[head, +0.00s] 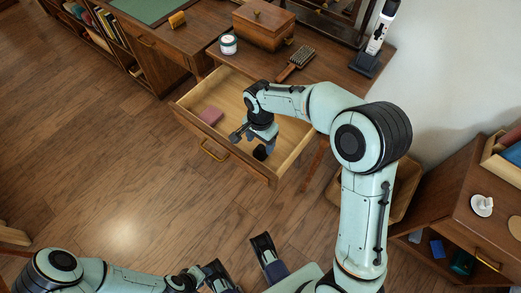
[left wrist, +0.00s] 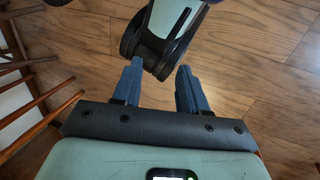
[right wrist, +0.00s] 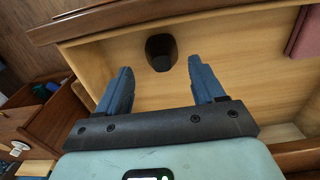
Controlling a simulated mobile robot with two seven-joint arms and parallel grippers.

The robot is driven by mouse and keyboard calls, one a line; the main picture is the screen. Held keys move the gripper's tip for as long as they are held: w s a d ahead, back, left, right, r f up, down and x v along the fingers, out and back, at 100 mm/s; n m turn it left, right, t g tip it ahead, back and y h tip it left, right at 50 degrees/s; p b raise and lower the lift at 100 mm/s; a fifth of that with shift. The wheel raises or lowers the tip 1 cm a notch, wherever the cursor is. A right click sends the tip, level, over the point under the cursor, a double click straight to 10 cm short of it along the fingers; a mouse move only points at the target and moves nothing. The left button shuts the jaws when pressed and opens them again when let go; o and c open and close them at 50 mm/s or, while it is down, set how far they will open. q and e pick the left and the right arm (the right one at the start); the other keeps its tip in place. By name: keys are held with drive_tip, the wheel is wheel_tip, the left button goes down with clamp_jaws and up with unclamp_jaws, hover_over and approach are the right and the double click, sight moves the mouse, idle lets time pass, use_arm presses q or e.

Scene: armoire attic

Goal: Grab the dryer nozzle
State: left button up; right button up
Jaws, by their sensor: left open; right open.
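The dryer nozzle (right wrist: 161,52) is a small black hollow piece lying on the floor of the open wooden drawer (head: 213,149). It shows in the head view (head: 260,153) near the drawer's front, partly by my right gripper. My right gripper (right wrist: 160,66) is open and empty, pointing down over the drawer. In the right wrist view the nozzle lies just beyond the fingertips, between their lines, not held. My left gripper (left wrist: 158,67) is open and empty, low over the wooden floor and away from the drawer.
A pink block (head: 211,115) lies in the drawer's left part. A low cabinet (head: 470,215) stands at right. The floor at left is clear.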

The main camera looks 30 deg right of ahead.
sight(261, 147)
drive_tip(key=f, duration=0.2)
drive_tip(key=f+b, duration=0.1)
drive_tip(key=f, duration=0.2)
drive_tip(key=shift+w+d, duration=0.2)
use_arm(q)
drive_tip(key=shift+w+a+f+t, duration=0.2)
drive_tip(key=shift+w+a+f, duration=0.05)
drive_tip(key=shift+w+f, duration=0.25)
drive_tip(key=shift+w+a+f+t, duration=0.25)
drive_tip(key=shift+w+f, duration=0.15)
drive_tip(key=shift+w, duration=0.2)
use_arm(e)
drive_tip(key=c, duration=0.9)
drive_tip(key=shift+o, duration=0.2)
drive_tip(key=shift+r, duration=0.1)
